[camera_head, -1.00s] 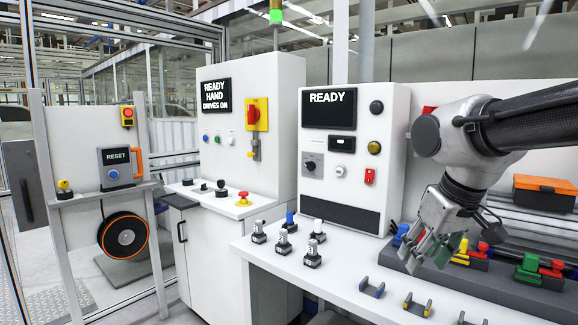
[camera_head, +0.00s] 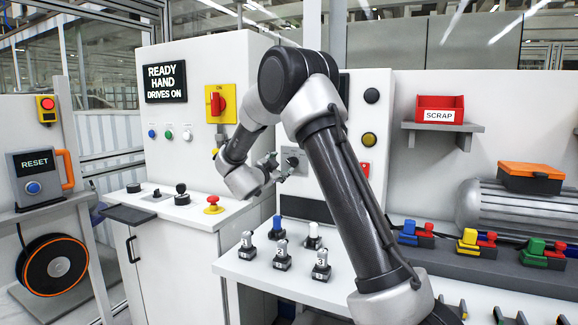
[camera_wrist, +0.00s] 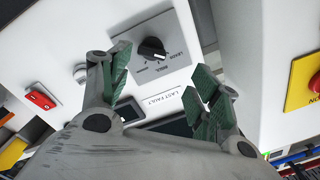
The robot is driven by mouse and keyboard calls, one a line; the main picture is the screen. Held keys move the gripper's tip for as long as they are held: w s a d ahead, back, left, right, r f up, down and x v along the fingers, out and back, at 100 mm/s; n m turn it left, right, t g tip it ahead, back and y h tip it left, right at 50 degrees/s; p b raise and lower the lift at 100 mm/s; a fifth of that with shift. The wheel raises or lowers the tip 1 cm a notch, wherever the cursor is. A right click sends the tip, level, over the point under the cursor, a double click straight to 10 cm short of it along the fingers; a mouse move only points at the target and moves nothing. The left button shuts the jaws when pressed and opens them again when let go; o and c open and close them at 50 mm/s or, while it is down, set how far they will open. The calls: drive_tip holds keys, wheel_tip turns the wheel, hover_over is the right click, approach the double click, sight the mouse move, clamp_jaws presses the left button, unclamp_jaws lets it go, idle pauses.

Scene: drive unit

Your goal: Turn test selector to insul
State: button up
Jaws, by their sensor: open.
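The test selector is a black round knob (camera_wrist: 152,48) on a grey plate (camera_wrist: 165,66) on the white test cabinet. Small lettering runs around the knob, but I cannot read its setting surely. In the head view the selector plate (camera_head: 294,157) shows just behind my gripper (camera_head: 275,170), partly hidden by the arm. My gripper also shows in the wrist view (camera_wrist: 160,72), open and empty. Its two green-padded fingers are spread wide, one on each side of the picture, with the knob beyond and between them. I see no contact with the knob.
A red rocker switch (camera_wrist: 41,97) and a white button (camera_wrist: 80,72) sit near the selector. A "LAST FAULT" label (camera_wrist: 161,99) is beside the plate. Several upright connectors (camera_head: 282,252) stand on the bench below. A red mushroom button (camera_head: 213,205) is on the left cabinet.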

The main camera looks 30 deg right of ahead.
sight(290, 164)
drive_tip(key=shift+m+g+h, duration=0.3)
drive_tip(key=shift+h, duration=0.1)
drive_tip(key=x, duration=0.8)
drive_tip(key=shift+s+d+f, duration=0.1)
drive_tip(key=shift+s+f, duration=0.1)
drive_tip(key=shift+f, duration=0.2)
drive_tip(key=c, duration=1)
drive_tip(key=shift+c, duration=0.2)
